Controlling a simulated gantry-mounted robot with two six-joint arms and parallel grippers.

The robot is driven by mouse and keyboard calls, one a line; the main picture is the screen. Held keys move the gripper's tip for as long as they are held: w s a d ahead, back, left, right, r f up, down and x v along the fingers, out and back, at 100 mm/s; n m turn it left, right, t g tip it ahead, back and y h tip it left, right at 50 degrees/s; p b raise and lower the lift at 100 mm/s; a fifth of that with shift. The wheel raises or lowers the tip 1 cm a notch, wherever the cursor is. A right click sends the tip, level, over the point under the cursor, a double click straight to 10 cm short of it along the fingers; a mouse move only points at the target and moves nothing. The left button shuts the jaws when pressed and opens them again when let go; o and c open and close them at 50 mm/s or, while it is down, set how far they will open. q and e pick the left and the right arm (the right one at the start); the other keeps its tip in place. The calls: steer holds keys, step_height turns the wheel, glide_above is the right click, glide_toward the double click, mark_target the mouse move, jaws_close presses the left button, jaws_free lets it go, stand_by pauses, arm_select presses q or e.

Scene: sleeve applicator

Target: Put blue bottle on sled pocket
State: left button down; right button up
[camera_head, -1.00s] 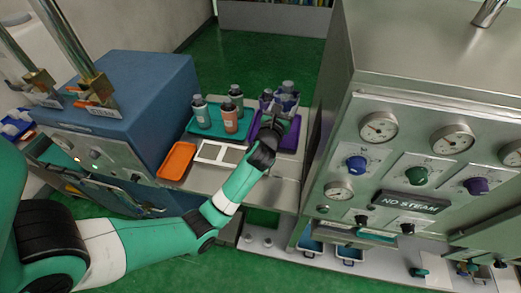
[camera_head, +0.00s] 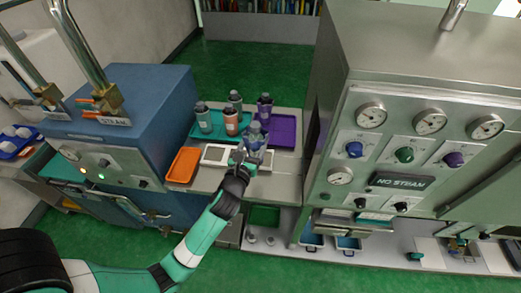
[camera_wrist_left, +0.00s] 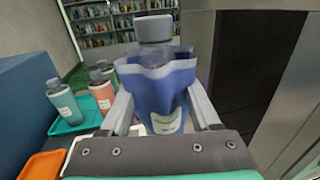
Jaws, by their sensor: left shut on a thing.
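The blue bottle (camera_wrist_left: 160,85) has a grey cap and a loose blue-purple sleeve around it. It stands upright between the fingers of my left gripper (camera_wrist_left: 160,118), which is shut on it. In the head view the bottle (camera_head: 255,135) and my left gripper (camera_head: 246,160) are over the right part of the white sled (camera_head: 214,155). The gripper hides part of the sled there. I cannot tell whether the bottle touches the sled. My right gripper is not in view.
A teal tray (camera_head: 194,131) holds several bottles behind the sled. A purple tray (camera_head: 286,132) with a purple bottle (camera_head: 265,107) is at right. An orange tray (camera_head: 183,165) lies at left. A blue machine (camera_head: 150,100) and a steel steam cabinet (camera_head: 410,75) flank the bench.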

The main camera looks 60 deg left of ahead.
arm_select(q)
steer(key=w+a+f+b, duration=0.6)
steer(key=f+b, duration=0.3)
steer(key=f, duration=0.2)
steer(key=shift+a, duration=0.85)
steer(key=shift+c, duration=0.6)
jaws_free()
steer(key=shift+s+f, duration=0.1)
steer(key=shift+f, duration=0.1)
steer(key=p+v, duration=0.3)
steer(key=v, duration=0.9)
steer(key=shift+r, duration=0.25)
